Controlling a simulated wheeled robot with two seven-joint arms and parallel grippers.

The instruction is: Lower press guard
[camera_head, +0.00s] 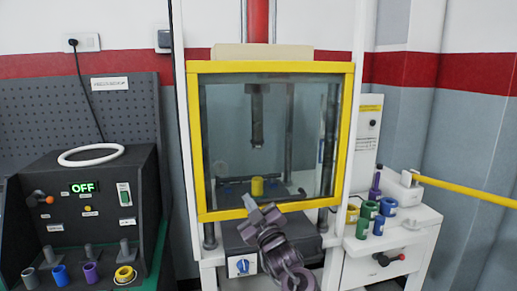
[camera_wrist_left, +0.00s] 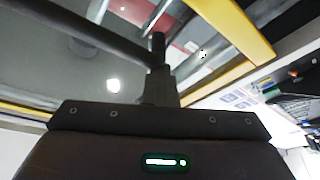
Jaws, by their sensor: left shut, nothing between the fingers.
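The press guard (camera_head: 348,130) is a clear pane in a yellow frame, in front of the press chamber. Its bottom bar lies low, near the press base. My left gripper (camera_head: 262,211) is at the middle of that bottom bar, overlapping it in the head view; I cannot tell whether it touches. Its fingers look closed and hold nothing. In the left wrist view the fingers (camera_wrist_left: 158,55) point up close to the clear pane, and yellow frame bars (camera_wrist_left: 238,28) show at the upper right. My right gripper is in neither view.
Behind the pane a yellow cylinder (camera_head: 257,187) stands under the dark press ram (camera_head: 257,120). A control box (camera_head: 85,205) reading OFF is at left. At right, a white cabinet (camera_head: 385,250) carries several coloured rings, with a yellow bar (camera_head: 465,191) extending right.

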